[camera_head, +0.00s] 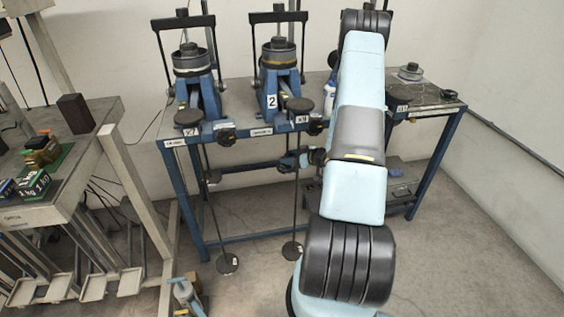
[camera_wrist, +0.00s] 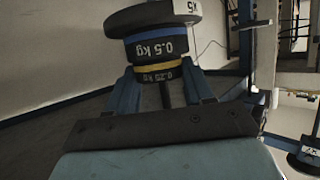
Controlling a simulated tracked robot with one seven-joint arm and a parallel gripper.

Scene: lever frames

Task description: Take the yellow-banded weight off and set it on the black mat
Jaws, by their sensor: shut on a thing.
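The yellow-banded weight (camera_wrist: 158,73), marked 0.25 kg, sits between the two blue fingers of my gripper (camera_wrist: 160,80) in the wrist view. My gripper is shut on it. Its lettering is upside down in the picture. The blue-banded 0.5 kg weight (camera_wrist: 161,46) is right against it, with a wide dark disc (camera_wrist: 148,15) labelled X5 beyond. A thin dark rod (camera_wrist: 166,97) shows between the fingers. In the head view my arm hides the gripper and this stack. I cannot clearly make out the black mat; a dark patch (camera_head: 430,96) lies on the blue-framed table's right end.
The blue-framed table (camera_head: 240,95) bears lever frames with hanging rods, including one marked 2 (camera_head: 272,101). A round grey item (camera_head: 410,73) stands at its right end. The left bench (camera_head: 100,115) holds weights and a dark block (camera_head: 76,112). Floor is open at the right.

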